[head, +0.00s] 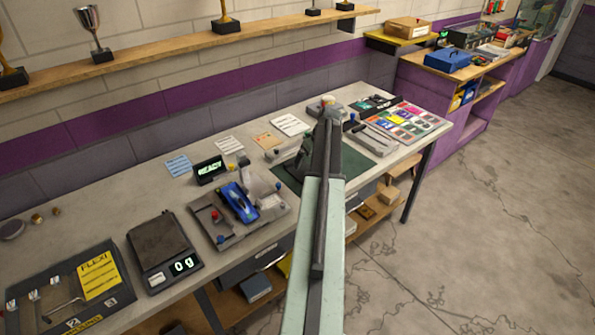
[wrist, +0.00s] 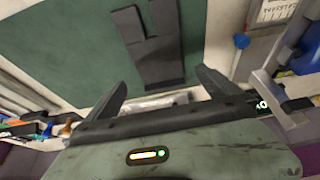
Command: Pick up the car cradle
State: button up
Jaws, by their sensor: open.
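A dark grey block with a notch at one end, which looks like the car cradle (wrist: 158,62), lies on a green mat (wrist: 60,60) in the wrist view. My gripper (wrist: 162,79) is open and empty, its two dark fingers apart. The near end of the block shows between the fingertips, with no visible contact. How high the fingers are above it I cannot tell. In the head view my gripper shows dark green over the green mat (head: 362,168), behind my arm. I cannot make out the cradle there; my arm and gripper hide part of the mat.
Left of the mat, a blue car (head: 238,203) sits on a grey fixture (head: 262,222) with a small display (head: 209,169) behind it. A scale (head: 160,240) stands further left. Colored cards (head: 405,122) and a grey block (head: 372,140) lie right of the mat.

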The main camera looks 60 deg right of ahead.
aim_at(304, 172)
jog(key=shift+b+x, duration=1.25)
jog(key=shift+x, duration=0.2)
jog(key=b+x, duration=0.5)
jog(key=shift+s+d+f, duration=0.1)
jog(key=shift+s+f, duration=0.15)
jog(key=shift+r, duration=0.2)
jog(key=c, duration=1.1)
